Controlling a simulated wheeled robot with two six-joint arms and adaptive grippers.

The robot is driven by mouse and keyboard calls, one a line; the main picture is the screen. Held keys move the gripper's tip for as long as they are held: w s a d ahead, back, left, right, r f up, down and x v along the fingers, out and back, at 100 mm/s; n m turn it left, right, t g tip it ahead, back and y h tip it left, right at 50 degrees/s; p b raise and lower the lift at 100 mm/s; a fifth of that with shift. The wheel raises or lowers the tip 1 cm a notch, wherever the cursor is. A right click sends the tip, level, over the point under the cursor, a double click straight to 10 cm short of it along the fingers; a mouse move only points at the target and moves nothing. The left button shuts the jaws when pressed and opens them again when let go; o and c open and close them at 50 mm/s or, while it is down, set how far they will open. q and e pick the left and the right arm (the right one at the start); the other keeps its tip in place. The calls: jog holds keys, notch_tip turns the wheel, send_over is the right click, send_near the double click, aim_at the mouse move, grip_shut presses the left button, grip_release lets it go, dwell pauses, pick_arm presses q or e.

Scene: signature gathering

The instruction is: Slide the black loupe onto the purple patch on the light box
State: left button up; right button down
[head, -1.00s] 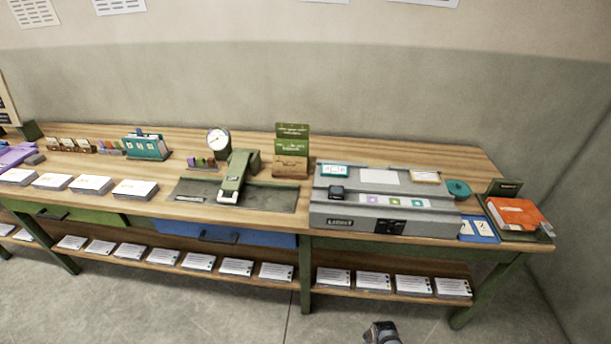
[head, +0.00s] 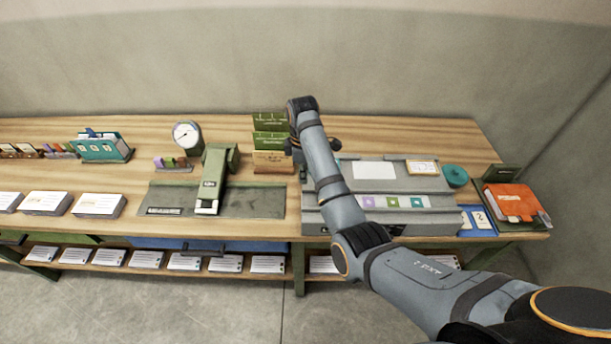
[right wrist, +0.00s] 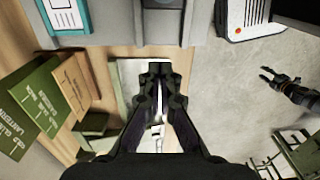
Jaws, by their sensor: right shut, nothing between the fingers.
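The light box (head: 435,184) is a grey stepped unit on the bench. The purple patch (head: 368,201) is on its front strip, just right of my forearm. The black loupe is hidden behind my right arm in the head view. In the right wrist view a dark block (right wrist: 162,3), likely the loupe, shows at the top edge on the grey box. My right gripper (right wrist: 160,72) is shut and empty, at the light box's left end, apart from that block. In the head view it is mostly hidden by my arm. My left gripper (right wrist: 268,76) is small at the right, its fingers apart.
Green booklets on a stand (head: 272,145) are close by my right wrist. A green stapler-like press (head: 214,178) on a dark base is farther left. Green (head: 391,201) and teal (head: 417,201) patches lie right of the purple one. A teal disc (head: 455,175) and orange book (head: 512,203) are at the right.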

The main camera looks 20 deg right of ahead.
aim_at(312, 201)
jog(key=f, duration=0.1)
jog(key=s+f+p, duration=0.1)
jog(key=f, duration=0.5)
jog(key=f+p, duration=0.1)
jog(key=f, duration=0.1)
jog(key=shift+w, duration=0.35)
jog(key=shift+s+d+r+p, duration=0.2)
jog(key=shift+d+p, duration=0.25)
jog(key=shift+d, duration=0.2)
jog(key=shift+s+d+r+p, duration=0.1)
jog(key=shift+s+d+p, duration=0.1)
jog(key=shift+d+p, duration=0.3)
jog(key=shift+s+d+f, duration=0.1)
jog(key=shift+s+d, duration=0.15)
jog(key=shift+d, duration=0.55)
pick_arm(q)
jog(key=r, duration=0.2)
jog(key=s+r, duration=0.1)
jog(key=r, duration=0.1)
jog(key=shift+s+r, duration=0.1)
pick_arm(e)
jog(key=shift+a, duration=0.1)
